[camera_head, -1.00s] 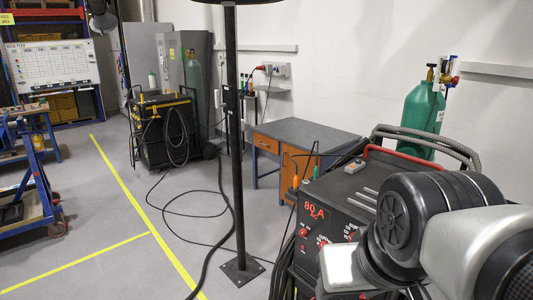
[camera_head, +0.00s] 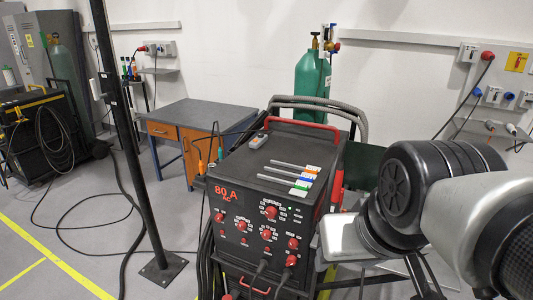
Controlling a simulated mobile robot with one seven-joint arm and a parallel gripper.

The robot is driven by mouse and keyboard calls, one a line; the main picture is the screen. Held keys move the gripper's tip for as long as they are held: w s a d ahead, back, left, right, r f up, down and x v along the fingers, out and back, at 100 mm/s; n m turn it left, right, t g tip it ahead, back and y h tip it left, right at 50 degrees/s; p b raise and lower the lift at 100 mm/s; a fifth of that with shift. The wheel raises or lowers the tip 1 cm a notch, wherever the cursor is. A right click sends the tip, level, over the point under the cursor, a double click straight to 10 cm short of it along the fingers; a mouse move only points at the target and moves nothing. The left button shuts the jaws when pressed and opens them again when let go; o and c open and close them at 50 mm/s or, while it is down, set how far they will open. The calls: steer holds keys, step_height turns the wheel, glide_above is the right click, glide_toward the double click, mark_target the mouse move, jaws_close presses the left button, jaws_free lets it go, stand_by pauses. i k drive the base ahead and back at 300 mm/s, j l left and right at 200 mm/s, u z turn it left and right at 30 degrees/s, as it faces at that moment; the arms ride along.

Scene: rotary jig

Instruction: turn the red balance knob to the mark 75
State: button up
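A black welding machine (camera_head: 262,180) marked "80 A" and "AC" stands at the lower middle, with its front panel facing the camera. Several red knobs sit on the panel, among them an upper knob (camera_head: 271,212) and a left knob (camera_head: 241,225), both with pale scale marks around them. The lettering is too small to tell which is the balance knob or where it points. My arm's links fill the right side, just right of the machine. My gripper is not in view.
A dark post (camera_head: 130,150) on a floor plate stands left of the machine. Cables lie on the floor around it. A green gas cylinder (camera_head: 311,88) stands behind the machine, and a desk (camera_head: 205,115) is behind left. Free floor lies at the lower left.

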mark_target(242, 225)
steer(key=u, duration=0.5)
steer(key=i+j+z, duration=0.1)
steer(key=i+z, duration=0.2)
steer(key=i, duration=0.55)
